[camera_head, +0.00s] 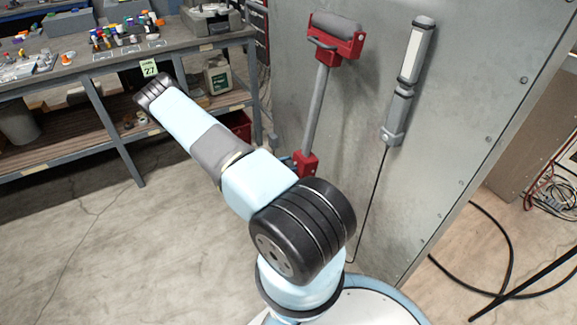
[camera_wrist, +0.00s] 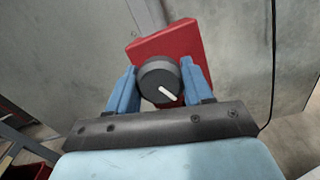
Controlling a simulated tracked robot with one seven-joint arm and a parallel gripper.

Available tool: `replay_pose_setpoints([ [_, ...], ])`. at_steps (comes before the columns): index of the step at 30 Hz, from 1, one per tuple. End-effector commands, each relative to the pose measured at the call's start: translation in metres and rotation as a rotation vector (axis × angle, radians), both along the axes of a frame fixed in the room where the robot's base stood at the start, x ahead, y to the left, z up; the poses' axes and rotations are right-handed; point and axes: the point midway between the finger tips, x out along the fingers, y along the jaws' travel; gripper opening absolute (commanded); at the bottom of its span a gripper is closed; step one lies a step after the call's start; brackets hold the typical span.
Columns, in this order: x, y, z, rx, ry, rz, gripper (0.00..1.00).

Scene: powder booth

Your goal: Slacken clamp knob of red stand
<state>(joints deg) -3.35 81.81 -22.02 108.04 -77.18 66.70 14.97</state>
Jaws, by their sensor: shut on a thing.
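The red stand has a red cradle (camera_head: 335,38) at the top of a grey post (camera_head: 315,110) and a red clamp block (camera_head: 305,163) low on the post, partly hidden behind my arm. In the wrist view the red clamp block (camera_wrist: 180,45) carries a round black clamp knob (camera_wrist: 159,82) with a white pointer line slanting down to the right. My gripper (camera_wrist: 158,85) has its two blue fingers on either side of the knob, shut on it. In the head view my arm hides most of the gripper.
A grey metal panel (camera_head: 370,90) stands behind the stand. A white lamp-like bar (camera_head: 415,60) with a cable hangs on it at right. A cluttered workbench (camera_head: 110,65) is at left. Black hoses (camera_head: 505,250) lie on the floor at right. The floor (camera_head: 90,250) at front left is clear.

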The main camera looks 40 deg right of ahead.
Motion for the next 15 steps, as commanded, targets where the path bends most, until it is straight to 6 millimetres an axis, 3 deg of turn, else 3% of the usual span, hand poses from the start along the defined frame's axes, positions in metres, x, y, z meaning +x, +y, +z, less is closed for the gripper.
replay_pose_setpoints([
  [8,-0.0007,0.0003,-0.0004,0.0,0.001,-0.001,0.2],
  [15,-0.0013,0.0009,-0.0009,-0.025,-0.103,-0.018,0.2],
])
